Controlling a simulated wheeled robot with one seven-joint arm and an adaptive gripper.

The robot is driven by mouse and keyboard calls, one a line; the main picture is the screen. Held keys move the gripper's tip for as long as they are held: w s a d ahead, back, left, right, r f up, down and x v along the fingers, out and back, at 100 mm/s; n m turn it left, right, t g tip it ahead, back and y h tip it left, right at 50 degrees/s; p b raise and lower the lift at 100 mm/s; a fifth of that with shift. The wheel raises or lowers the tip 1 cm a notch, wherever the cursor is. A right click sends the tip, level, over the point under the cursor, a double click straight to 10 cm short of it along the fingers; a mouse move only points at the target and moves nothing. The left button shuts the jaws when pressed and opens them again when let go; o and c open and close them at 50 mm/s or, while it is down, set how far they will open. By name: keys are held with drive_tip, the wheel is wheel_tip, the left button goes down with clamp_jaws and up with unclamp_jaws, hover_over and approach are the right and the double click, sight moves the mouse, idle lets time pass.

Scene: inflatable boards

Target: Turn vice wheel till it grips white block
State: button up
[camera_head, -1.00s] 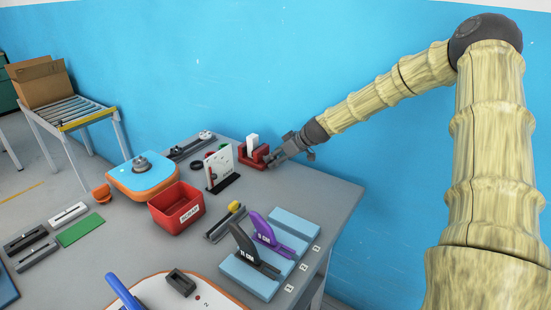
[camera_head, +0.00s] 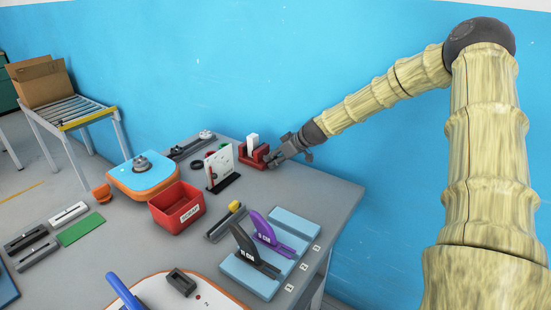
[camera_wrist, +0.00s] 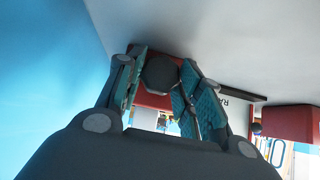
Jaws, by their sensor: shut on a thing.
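The red vice (camera_head: 252,158) stands at the back of the grey table, against the blue wall. The white block (camera_head: 253,141) stands upright in it; I cannot tell whether the jaws touch it. My gripper (camera_head: 270,158) is at the vice's right side. In the wrist view my gripper (camera_wrist: 162,88) has its teal-padded fingers on both sides of the dark vice wheel (camera_wrist: 160,74), shut on it. The red vice body (camera_wrist: 150,100) shows behind the wheel. The white block is not clearly seen in the wrist view.
A white board in a black stand (camera_head: 220,168) stands left of the vice. A red bin (camera_head: 176,208) and a blue-orange board (camera_head: 143,176) are further left. Blue boards with black and purple handles (camera_head: 264,235) lie in front. The table's right edge is free.

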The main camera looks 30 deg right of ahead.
drive_tip(key=shift+w+d, duration=0.1)
drive_tip(key=y, duration=0.1)
drive_tip(key=m+y+b, duration=0.1)
drive_tip(key=shift+w+d+f+m+g+y, duration=0.1)
drive_tip(key=shift+d+m+g+y, duration=0.1)
drive_tip(key=shift+m+g+y, duration=0.15)
drive_tip(key=shift+y+b, duration=0.35)
drive_tip(key=shift+b, duration=0.1)
drive_tip(key=o, duration=1)
drive_tip(key=shift+d, duration=0.1)
drive_tip(key=shift+o, duration=0.2)
drive_tip(key=shift+a, duration=0.2)
